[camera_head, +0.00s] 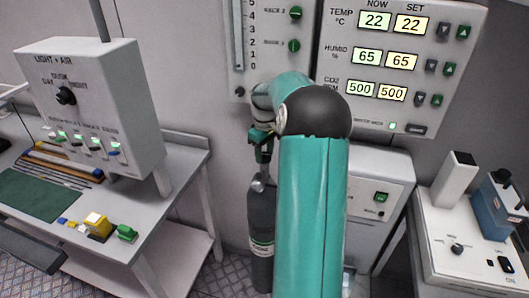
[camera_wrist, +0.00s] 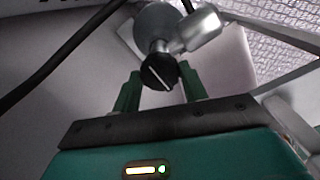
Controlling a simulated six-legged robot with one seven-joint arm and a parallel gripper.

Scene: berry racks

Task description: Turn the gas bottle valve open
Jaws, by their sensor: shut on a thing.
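The dark gas bottle (camera_head: 262,225) stands upright by the wall in the head view, left of my teal arm. My gripper (camera_head: 263,152) points down at the bottle's top and hides most of the valve there. In the wrist view the valve knob (camera_wrist: 159,72) is round and black with a white line running diagonally across its face. The two green fingers of my gripper (camera_wrist: 161,84) are shut on the knob, one on each side. A silver valve body and fitting (camera_wrist: 197,31) show behind the knob, with the round bottle top beside them.
A grey bench (camera_head: 181,150) at left carries the light and air box (camera_head: 95,100), tools and small coloured blocks. A wall panel (camera_head: 337,55) with lit readouts is behind my arm. A white unit (camera_head: 480,225) stands at right. A black hose (camera_wrist: 62,55) runs at left in the wrist view.

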